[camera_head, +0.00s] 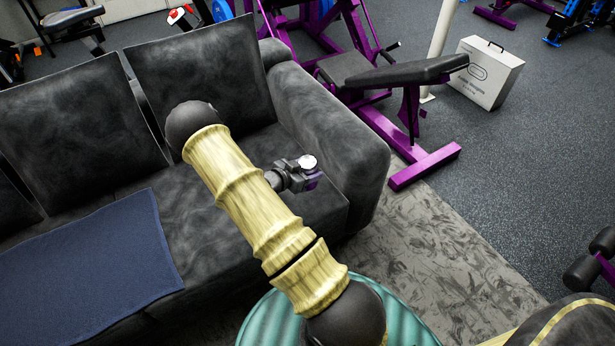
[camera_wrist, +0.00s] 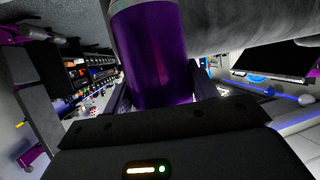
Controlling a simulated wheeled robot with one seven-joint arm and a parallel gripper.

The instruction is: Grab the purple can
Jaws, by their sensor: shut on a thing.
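The purple can (camera_wrist: 150,55) fills the upper middle of the wrist view, between the two dark fingers of my gripper (camera_wrist: 158,92). The fingers are shut on its sides. In the head view my gripper (camera_head: 300,172) is over the right seat of the dark sofa, near its armrest. There the can (camera_head: 313,181) shows only as a small purple patch with a pale round top (camera_head: 307,161), the rest being hidden by the gripper. I cannot tell whether the can touches the seat.
The dark sofa (camera_head: 325,110) has a high right armrest beside my gripper. A blue cloth (camera_head: 90,265) lies on its left seat. A teal round surface (camera_head: 262,322) is in front. A purple bench (camera_head: 420,72) and a white box (camera_head: 486,73) stand at the back right.

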